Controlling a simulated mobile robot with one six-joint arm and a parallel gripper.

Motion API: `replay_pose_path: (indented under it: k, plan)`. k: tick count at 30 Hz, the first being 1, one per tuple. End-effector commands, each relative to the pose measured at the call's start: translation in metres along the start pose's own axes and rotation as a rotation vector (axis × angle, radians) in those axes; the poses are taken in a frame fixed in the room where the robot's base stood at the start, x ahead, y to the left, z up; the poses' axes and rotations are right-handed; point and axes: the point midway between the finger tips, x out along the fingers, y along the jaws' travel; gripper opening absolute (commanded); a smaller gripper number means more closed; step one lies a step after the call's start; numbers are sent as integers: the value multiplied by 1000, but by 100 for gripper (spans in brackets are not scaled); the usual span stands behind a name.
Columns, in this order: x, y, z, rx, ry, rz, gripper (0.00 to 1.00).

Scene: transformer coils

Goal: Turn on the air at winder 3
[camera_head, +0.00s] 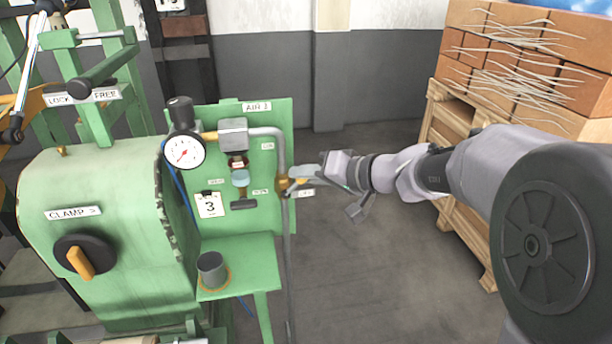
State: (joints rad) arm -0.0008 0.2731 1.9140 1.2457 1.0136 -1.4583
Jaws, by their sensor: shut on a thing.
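The air panel (262,215) is a green board on the winder, with a sign reading AIR and a tag (208,204) marked 3. A grey pipe (281,150) runs down its right side to a brass valve (283,184). The valve's pale lever (306,172) sticks out to the right, roughly across the vertical pipe. My gripper (324,176) comes in from the right and is shut on the outer end of the lever. The fingertips are small in view and partly hide that end. The round gauge (184,152) has a red needle, its reading too small to tell.
The green winder body (105,215) with a CLAMP knob (84,256) stands at the left. A dark cup (211,268) sits on a green shelf below the panel. Open floor lies between.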

Motion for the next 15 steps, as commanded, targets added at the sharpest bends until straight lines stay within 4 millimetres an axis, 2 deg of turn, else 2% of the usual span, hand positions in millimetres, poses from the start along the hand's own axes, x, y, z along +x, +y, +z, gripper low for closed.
replay_pose_path:
  k: [6,7,9,10,15]
  plan:
    - [0,0,1,1,-2,0,0]
    - [0,0,1,1,-2,-1,22]
    - [0,0,1,1,-1,-1,36]
    - [0,0,1,1,-1,-1,40]
    - [0,0,0,1,-1,-1,40]
